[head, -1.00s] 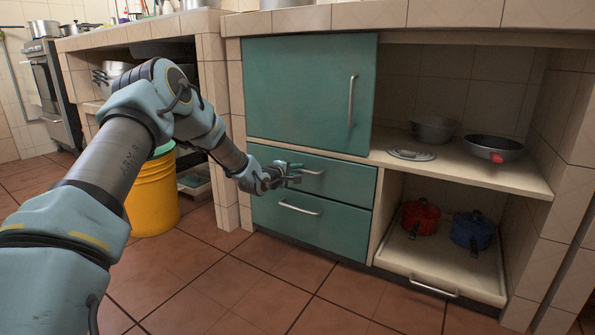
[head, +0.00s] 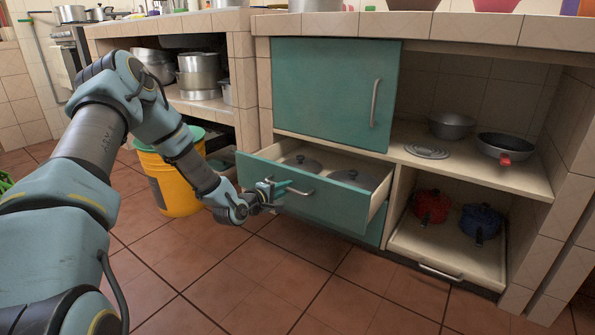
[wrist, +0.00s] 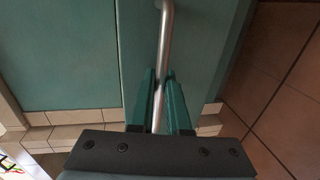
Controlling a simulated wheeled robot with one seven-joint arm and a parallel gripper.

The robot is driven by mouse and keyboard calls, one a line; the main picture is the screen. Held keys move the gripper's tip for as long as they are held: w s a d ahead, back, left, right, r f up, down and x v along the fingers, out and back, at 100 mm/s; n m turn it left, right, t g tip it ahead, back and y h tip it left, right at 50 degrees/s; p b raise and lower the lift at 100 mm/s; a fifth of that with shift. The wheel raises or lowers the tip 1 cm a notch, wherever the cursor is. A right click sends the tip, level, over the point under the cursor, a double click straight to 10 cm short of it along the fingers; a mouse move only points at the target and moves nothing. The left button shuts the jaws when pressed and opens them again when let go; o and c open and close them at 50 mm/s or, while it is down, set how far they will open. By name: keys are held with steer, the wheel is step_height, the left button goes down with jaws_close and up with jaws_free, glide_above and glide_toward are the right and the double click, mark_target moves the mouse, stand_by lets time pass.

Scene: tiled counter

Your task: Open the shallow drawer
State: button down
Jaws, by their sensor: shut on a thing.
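The shallow drawer (head: 330,205) is the upper of two teal drawers under the teal cabinet door. It stands pulled out, and pot lids (head: 352,178) show inside it. Its metal bar handle (head: 303,192) is on the front panel. My gripper (head: 277,188) is at the left part of this handle, shut on it. In the wrist view the handle (wrist: 164,45) runs between the two green fingers of my gripper (wrist: 160,85). The lower drawer (head: 374,230) is mostly hidden behind the pulled-out one.
A yellow bucket (head: 172,180) stands on the floor left of the drawer. On the right, a low pull-out shelf (head: 440,250) holds a red pot (head: 431,206) and a blue pot (head: 481,222). The tiled floor (head: 300,285) in front of the drawer is clear.

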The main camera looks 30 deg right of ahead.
steer(key=f+p+v, duration=0.2)
steer(key=v, duration=0.7)
steer(key=shift+s+a+p, duration=0.25)
steer(key=shift+a+p, duration=0.15)
steer(key=shift+a, duration=0.15)
steer(key=shift+r, duration=0.1)
steer(key=c, duration=0.9)
jaws_free()
steer(key=p+v, duration=0.2)
steer(key=v, duration=0.8)
steer(key=shift+s+a+p, duration=0.25)
steer(key=shift+a+p, duration=0.05)
steer(key=shift+p, duration=0.1)
